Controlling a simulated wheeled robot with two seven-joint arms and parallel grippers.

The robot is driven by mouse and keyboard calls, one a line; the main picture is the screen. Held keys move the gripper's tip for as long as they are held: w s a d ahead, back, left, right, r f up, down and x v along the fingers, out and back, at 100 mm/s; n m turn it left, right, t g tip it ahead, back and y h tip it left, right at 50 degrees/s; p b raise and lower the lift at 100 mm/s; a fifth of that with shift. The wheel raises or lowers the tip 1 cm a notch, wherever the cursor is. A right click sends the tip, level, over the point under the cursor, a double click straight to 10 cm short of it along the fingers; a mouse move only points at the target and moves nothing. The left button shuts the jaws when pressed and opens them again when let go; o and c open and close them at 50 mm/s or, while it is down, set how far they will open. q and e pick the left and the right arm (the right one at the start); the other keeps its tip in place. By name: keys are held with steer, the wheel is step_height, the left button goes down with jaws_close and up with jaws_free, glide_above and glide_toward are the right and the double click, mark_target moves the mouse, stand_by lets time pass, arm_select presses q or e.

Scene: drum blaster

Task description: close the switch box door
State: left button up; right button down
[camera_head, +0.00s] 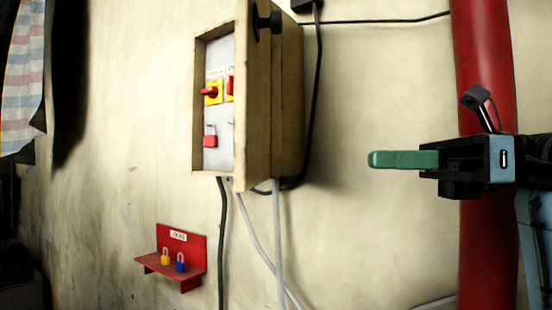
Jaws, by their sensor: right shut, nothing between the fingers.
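The switch box (290,100) is a tan box on the wall in the upper middle of the head view. Its door (252,120) stands open, swung out from the wall, and we see it nearly edge-on with a black knob (266,20) near its top. Inside are a red and yellow rotary switch (212,92) and a red padlock (209,136). My right gripper (372,159), with green fingers, is shut and empty. It points left and is to the right of the box, apart from the door. My left gripper is not in view.
A red shelf (188,251) with a yellow padlock (165,257) and a blue padlock (181,262) is on the wall lower left. Cables (277,240) hang below the box. A thick red pipe (485,70) runs vertically at right. Striped cloth (22,80) hangs at far left.

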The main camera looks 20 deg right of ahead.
mark_target(248, 161)
steer(key=p+x, duration=0.3)
steer(key=x, duration=0.9)
steer(key=shift+w+a, duration=0.1)
steer(key=shift+a, duration=0.25)
steer(key=shift+w+a+f+p, duration=0.1)
steer(key=shift+w+a+p, duration=0.1)
steer(key=shift+a+p, duration=0.3)
